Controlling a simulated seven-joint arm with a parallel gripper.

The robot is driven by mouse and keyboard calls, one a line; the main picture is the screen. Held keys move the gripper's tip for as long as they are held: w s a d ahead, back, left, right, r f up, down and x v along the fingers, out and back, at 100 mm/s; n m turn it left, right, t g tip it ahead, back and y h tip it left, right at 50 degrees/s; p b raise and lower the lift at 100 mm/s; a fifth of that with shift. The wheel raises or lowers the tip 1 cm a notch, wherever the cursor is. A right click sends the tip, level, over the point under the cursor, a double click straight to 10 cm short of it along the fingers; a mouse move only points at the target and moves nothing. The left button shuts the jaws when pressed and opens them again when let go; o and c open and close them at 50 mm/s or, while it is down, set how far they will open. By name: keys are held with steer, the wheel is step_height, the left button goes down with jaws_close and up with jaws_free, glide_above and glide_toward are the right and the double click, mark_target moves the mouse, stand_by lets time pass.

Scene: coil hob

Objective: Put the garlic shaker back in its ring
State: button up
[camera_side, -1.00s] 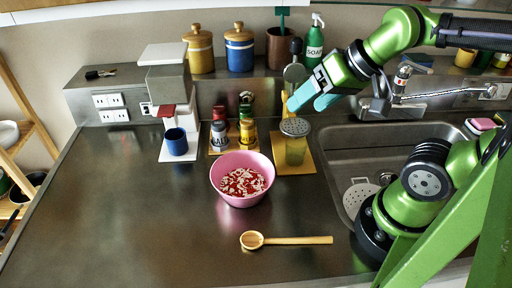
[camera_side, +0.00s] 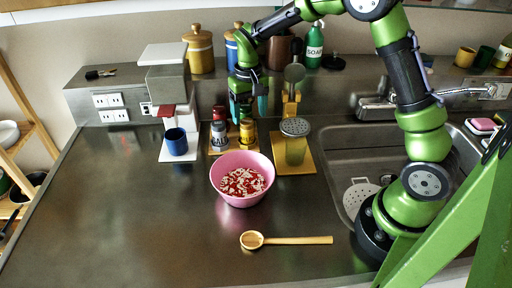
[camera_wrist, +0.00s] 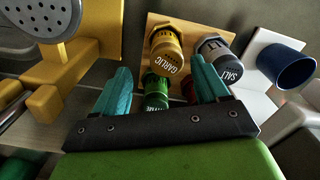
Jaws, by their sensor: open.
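The yellow garlic shaker (camera_side: 247,131) is at the front right of a small wooden spice rack (camera_wrist: 193,34) in the side view. In the wrist view the garlic shaker (camera_wrist: 165,51) shows its label beyond my fingertips. I cannot tell how it sits in its ring. The salt shaker (camera_side: 219,137) is beside it on the left. A green-capped thyme jar (camera_wrist: 154,90) and a mostly hidden red-capped jar (camera_wrist: 188,88) are behind them. My gripper (camera_side: 249,106) is open and empty, pointing down over the rack's back row. Its teal fingers (camera_wrist: 161,66) appear either side of the thyme jar.
A pink bowl (camera_side: 230,189) stands just in front of the rack. A coffee machine (camera_side: 163,75) with a blue cup (camera_side: 176,142) is to the left. A yellow stand with a grater-topped container (camera_side: 295,145) is close on the right. The front-left counter is clear.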

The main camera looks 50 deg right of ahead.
mark_target(247, 131)
steer(key=shift+w+d+r, duration=0.1)
steer(key=shift+w+r, duration=0.25)
steer(key=shift+w, duration=0.1)
steer(key=f, duration=0.5)
steer(key=a+f, duration=0.1)
steer(key=f, duration=0.1)
steer(key=shift+s+f, duration=0.15)
steer(key=shift+s, duration=0.25)
steer(key=shift+c, duration=0.3)
